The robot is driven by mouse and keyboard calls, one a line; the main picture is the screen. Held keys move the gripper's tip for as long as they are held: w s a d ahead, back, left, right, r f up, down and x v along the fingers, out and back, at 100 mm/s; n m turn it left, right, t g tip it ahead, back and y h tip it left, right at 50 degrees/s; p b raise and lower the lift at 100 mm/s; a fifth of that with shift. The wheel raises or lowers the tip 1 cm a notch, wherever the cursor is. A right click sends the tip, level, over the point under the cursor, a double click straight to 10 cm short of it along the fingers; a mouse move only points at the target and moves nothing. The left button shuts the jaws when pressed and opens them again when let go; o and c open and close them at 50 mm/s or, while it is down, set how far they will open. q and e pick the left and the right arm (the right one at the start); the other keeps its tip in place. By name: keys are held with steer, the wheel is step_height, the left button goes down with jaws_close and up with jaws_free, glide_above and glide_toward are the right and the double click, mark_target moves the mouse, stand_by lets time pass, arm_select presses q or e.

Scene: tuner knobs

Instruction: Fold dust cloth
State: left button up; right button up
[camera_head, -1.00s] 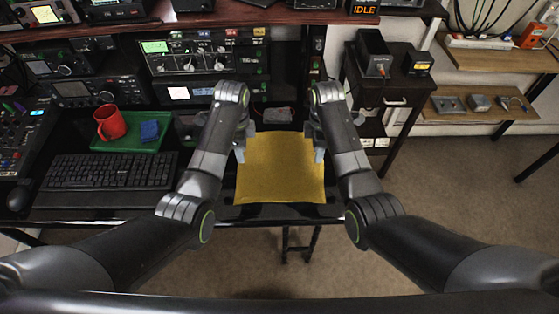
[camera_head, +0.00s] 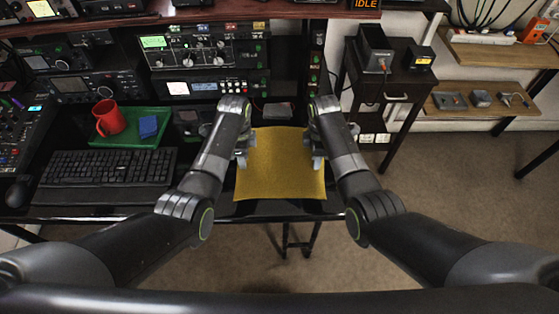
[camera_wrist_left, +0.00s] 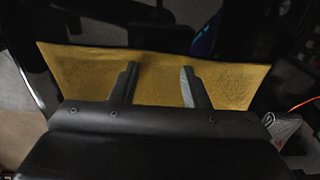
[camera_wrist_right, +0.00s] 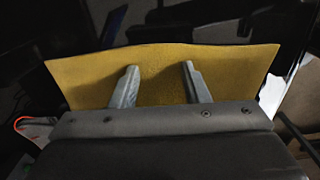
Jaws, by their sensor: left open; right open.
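The yellow dust cloth (camera_head: 280,165) lies spread out and roughly square on the black desk, between my two grippers. My left gripper (camera_head: 241,154) is at the cloth's left edge and my right gripper (camera_head: 318,157) is at its right edge. The left wrist view shows the open left fingers (camera_wrist_left: 159,78) over the cloth (camera_wrist_left: 90,75), with nothing between them but its surface. The right wrist view shows the open right fingers (camera_wrist_right: 160,78) over the cloth (camera_wrist_right: 235,75) in the same way. Whether the fingertips touch the cloth cannot be told.
A green tray (camera_head: 118,141) with a red mug (camera_head: 109,118) and a blue folded item (camera_head: 148,127) stands left of my left arm. A black keyboard (camera_head: 105,168) lies in front of it. Radio gear (camera_head: 205,50) lines the back. The desk's front edge lies just below the cloth.

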arm_select(q)
steer(key=shift+f, duration=0.1)
steer(key=shift+c, duration=0.3)
arm_select(e)
steer(key=shift+f, duration=0.1)
steer(key=shift+c, duration=0.3)
arm_select(q)
steer(key=shift+s, duration=0.1)
jaws_close()
arm_select(e)
steer(key=shift+s, duration=0.1)
jaws_close()
